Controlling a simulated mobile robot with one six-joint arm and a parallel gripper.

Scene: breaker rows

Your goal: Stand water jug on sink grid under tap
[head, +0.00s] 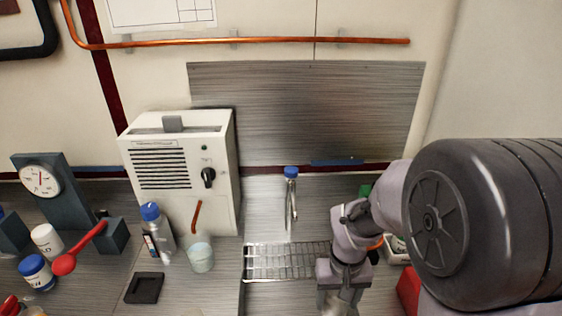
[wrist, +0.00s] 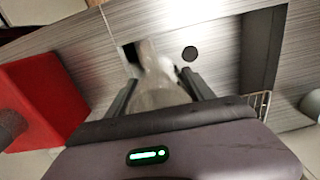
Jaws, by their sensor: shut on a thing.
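My gripper (head: 342,296) is low in the head view, just in front of the right part of the sink grid (head: 270,263). In the wrist view its two fingers are shut on a pale grey, translucent jug (wrist: 155,82). The jug looks blurred there. In the head view only a small pale part of it (head: 338,309) shows below the gripper, at the picture's edge. The tap (head: 291,200), a thin metal spout with a blue top, stands behind the grid. My wrist covers the grid's right end. A bit of grid also shows in the wrist view (wrist: 262,105).
A white machine (head: 180,170) with a black knob stands left of the tap. A clear beaker (head: 200,258), a blue-capped bottle (head: 157,230) and a black block (head: 145,288) are left of the grid. A red box (wrist: 40,98) is at left in the wrist view.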

